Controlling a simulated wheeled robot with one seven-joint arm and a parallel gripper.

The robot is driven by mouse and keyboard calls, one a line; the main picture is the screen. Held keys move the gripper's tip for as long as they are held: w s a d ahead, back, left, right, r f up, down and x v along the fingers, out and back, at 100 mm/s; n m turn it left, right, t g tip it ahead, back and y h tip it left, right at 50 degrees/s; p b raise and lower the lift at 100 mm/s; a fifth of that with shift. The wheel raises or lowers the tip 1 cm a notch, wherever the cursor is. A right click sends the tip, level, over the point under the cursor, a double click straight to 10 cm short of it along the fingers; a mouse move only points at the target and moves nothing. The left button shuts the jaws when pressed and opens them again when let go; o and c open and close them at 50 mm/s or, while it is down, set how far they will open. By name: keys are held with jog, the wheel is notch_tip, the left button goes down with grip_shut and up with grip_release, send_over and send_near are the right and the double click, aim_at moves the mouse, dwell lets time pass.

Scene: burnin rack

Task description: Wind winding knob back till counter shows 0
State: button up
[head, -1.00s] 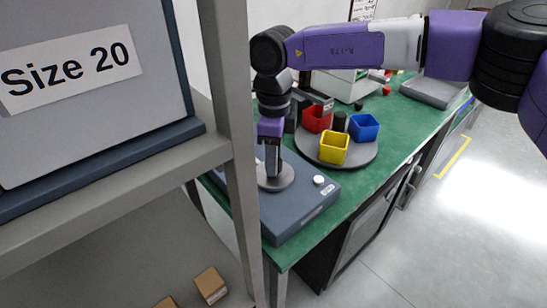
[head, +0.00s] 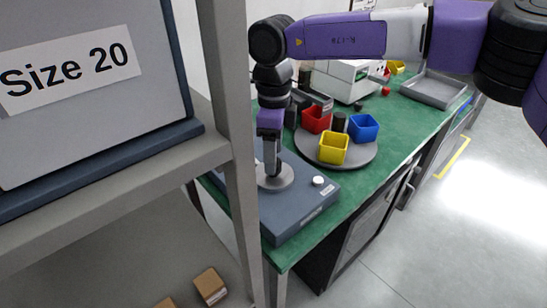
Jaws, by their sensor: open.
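A dark grey-blue box (head: 300,208) stands at the near end of the green bench. A round light-grey disc (head: 281,183) lies on its top and looks like the base of the winding knob. My gripper (head: 271,172) points down right at this disc, with its fingers low over the disc's middle. It is open; whether the fingers touch a knob there is hidden by the gripper itself. A small white button (head: 318,181) sits on the box right of the disc. I can read no counter number in this view.
A round grey tray (head: 358,160) behind the box carries a red bin (head: 316,120), a blue bin (head: 363,128) and a yellow bin (head: 333,149). A grey shelf post (head: 240,150) stands close at the left. The floor at right is clear.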

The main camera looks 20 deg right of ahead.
notch_tip(320, 180, up, 6)
dwell(0.7)
